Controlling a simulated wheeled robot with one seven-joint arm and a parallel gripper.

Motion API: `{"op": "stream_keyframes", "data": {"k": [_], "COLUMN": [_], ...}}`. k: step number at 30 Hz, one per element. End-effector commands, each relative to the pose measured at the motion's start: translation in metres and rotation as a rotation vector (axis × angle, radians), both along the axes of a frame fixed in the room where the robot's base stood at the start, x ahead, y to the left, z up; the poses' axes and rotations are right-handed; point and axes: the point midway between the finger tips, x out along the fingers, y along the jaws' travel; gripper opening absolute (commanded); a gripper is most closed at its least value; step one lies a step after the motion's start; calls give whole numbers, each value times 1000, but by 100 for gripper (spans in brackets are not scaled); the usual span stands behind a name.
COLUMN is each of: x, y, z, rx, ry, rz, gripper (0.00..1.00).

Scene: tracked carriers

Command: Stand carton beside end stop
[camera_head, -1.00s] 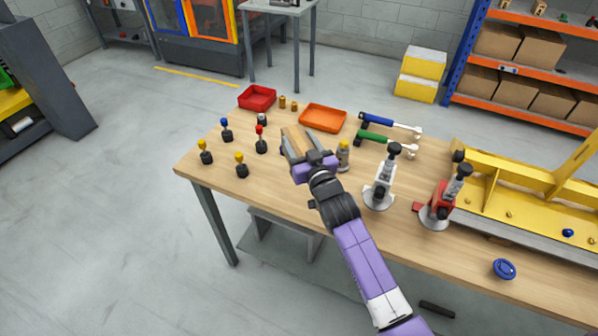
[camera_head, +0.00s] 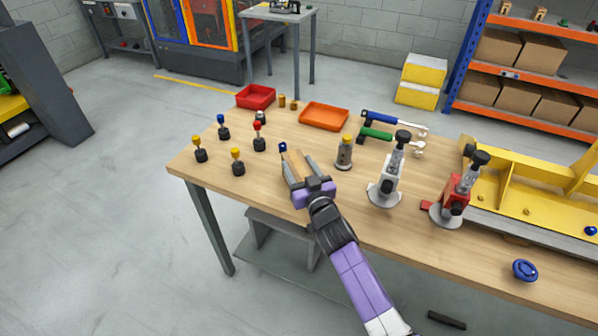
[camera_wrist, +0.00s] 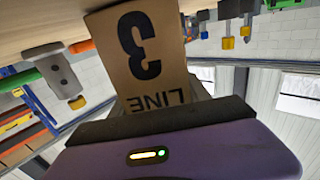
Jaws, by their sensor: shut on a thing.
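The carton (camera_wrist: 143,50) is a tan box with a black "3" and "LINE" printed upside down in the wrist view. In the head view the carton (camera_head: 297,167) shows as a narrow tan strip between the two grey fingers of my gripper (camera_head: 297,164). My gripper is shut on it, over the near part of the wooden table (camera_head: 330,210). I cannot tell whether the carton's far end touches the tabletop. No part is clearly recognisable as the end stop; a small blue piece (camera_head: 283,147) stands just beyond the left finger.
Several knobbed pegs (camera_head: 238,162) stand at left. A red tray (camera_head: 256,97) and orange tray (camera_head: 324,116) lie behind. A yellow fixture (camera_head: 530,195) fills the right.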

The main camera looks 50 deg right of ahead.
Motion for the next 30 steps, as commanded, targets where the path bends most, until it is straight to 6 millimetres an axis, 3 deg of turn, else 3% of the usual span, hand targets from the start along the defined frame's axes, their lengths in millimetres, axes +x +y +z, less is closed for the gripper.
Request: {"op": "stream_keyframes", "data": {"k": [12,13,16,30], "x": [1,0,0,-6], "y": [0,0,0,3], "z": [-1,-3,-2,0], "rx": [-3,0,0,1], "ry": [-5,-1,0,0], "rz": [0,-1,-1,0], "gripper": [0,58,76,76]}}
